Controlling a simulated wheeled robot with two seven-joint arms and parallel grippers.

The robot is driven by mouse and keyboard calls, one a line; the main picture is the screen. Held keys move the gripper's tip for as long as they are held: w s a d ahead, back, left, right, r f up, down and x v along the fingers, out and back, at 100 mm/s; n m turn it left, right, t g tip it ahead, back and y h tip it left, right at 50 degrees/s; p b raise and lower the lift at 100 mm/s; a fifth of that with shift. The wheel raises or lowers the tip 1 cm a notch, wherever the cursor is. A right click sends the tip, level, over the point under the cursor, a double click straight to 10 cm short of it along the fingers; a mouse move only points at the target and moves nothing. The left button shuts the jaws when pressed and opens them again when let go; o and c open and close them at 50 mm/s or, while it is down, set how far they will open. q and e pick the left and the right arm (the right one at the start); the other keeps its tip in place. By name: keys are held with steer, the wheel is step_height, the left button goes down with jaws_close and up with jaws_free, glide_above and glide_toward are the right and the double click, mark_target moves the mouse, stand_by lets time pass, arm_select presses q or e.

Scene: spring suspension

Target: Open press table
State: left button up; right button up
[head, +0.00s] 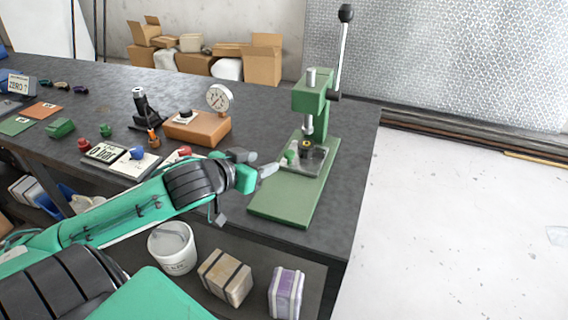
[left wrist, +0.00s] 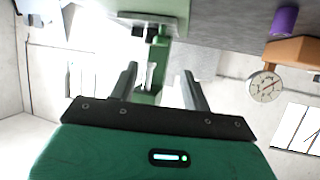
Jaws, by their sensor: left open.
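The green press (head: 312,97) stands at the right end of the dark workbench, upright, with its lever (head: 341,50) raised and topped by a black ball. My left gripper (head: 268,170) is just left of the plate, pointing at the knob side. In the left wrist view the fingers (left wrist: 159,72) are apart with nothing clearly held; part of the green press (left wrist: 154,60) shows between them. My right gripper is out of view.
A dial gauge on an orange-brown block (head: 197,129) stands left of the press. Small knobs, cards and a black stand (head: 146,108) lie further left. A shelf below holds a white bucket (head: 172,249) and boxes.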

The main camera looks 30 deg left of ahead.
mark_target(287, 153)
arm_select(q)
steer(key=shift+x, duration=5.45)
jaws_close()
